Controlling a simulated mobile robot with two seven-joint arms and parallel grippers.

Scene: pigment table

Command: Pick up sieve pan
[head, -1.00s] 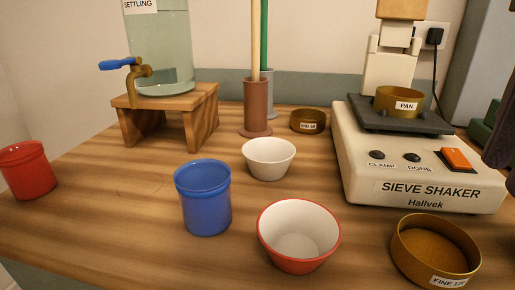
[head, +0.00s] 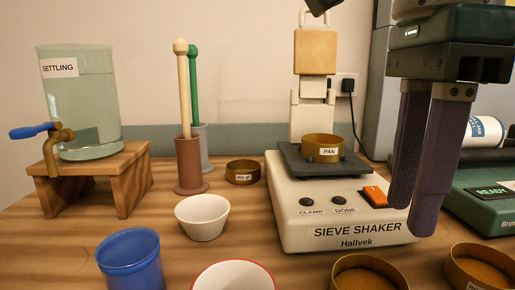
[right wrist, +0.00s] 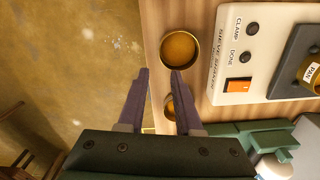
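The sieve pan, a brass ring-shaped dish labelled PAN (head: 322,155), sits on the dark plate of the sieve shaker (head: 290,215). In the right wrist view part of the pan (right wrist: 309,77) shows at the right edge. My right gripper (head: 413,218) is open and empty, fingers pointing down, in front of the shaker's right side and right of the pan, not touching it. In the right wrist view its open fingers (right wrist: 160,75) are near the table edge, with the pan well to their right. My left gripper is not in view.
Two brass sieves with brown powder (head: 370,275) (head: 480,270) stand at the front right. A white bowl (head: 202,218), red-rimmed bowl (head: 233,276) and blue cup (head: 130,262) stand left of the shaker. A tan block (head: 315,52) on the shaker's post overhangs the pan.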

